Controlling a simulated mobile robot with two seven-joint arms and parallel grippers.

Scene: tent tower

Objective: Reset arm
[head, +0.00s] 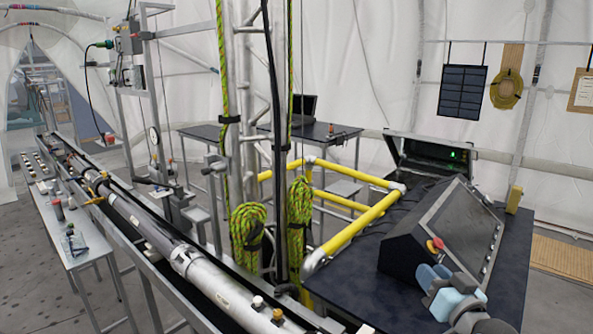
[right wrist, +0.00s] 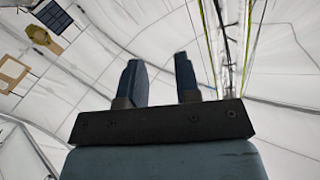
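My right gripper (head: 433,284) is low at the right in the head view, in front of the dark control console (head: 405,250) and its red button (head: 436,246). I cannot tell whether it touches the console. In the right wrist view, its two dark blue fingers (right wrist: 160,78) stand apart with nothing between them, pointing up toward the white tent wall. It is open and empty. My left gripper is not in the head view.
A dark table (head: 382,300) carries the console. A yellow rail frame (head: 352,237) and a metal tower with green ropes (head: 247,235) stand left of it. A long pipe (head: 215,280) runs along the left. A black open case (head: 425,158) stands behind the console.

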